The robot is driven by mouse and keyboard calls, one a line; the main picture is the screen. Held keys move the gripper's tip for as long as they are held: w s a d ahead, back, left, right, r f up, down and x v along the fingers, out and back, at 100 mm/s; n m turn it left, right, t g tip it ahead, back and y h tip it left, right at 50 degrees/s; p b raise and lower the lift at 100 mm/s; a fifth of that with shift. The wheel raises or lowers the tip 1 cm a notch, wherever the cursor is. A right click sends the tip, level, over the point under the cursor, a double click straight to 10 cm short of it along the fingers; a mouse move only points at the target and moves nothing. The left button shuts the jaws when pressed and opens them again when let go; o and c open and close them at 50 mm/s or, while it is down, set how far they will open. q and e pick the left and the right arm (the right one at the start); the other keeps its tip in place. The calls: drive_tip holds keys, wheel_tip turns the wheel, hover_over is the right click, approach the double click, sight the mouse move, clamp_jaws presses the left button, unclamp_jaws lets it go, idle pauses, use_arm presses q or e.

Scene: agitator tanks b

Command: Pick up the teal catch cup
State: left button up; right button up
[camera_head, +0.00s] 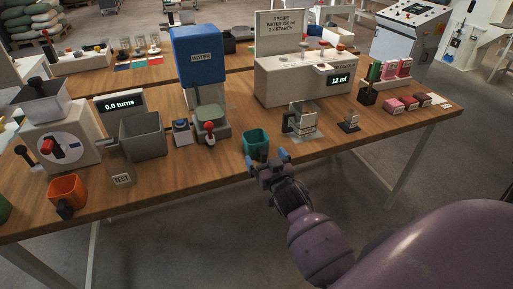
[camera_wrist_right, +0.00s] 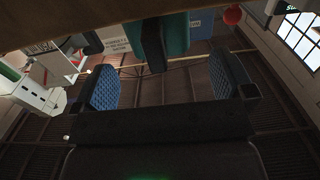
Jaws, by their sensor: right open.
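The teal catch cup (camera_head: 256,139) stands upright on the wooden table (camera_head: 340,150) near its front edge, with a dark handle facing my right arm. My right gripper (camera_head: 268,160) is just in front of the cup at the table edge, its two blue-padded fingers spread apart. In the right wrist view the teal cup (camera_wrist_right: 177,34) and its dark handle (camera_wrist_right: 152,45) show at the top, in the gap between the open fingers (camera_wrist_right: 166,80). Nothing is held. I cannot tell whether a finger touches the handle. My left gripper is not in view.
A blue water dispenser (camera_head: 196,55) stands behind the cup, with a red-knobbed valve (camera_head: 209,130) to the cup's left. A metal holder (camera_head: 300,122) is close on the right. An orange cup (camera_head: 67,190) and a grey bin (camera_head: 142,137) are farther left.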

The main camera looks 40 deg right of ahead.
sight(258, 147)
drive_tip(key=x, duration=0.2)
drive_tip(key=shift+w+d+f, duration=0.1)
drive_tip(key=shift+w+f, duration=0.1)
drive_tip(key=shift+w, duration=0.1)
drive_tip(key=shift+w+d, duration=0.15)
drive_tip(key=shift+w, duration=0.4)
drive_tip(key=shift+c, duration=0.2)
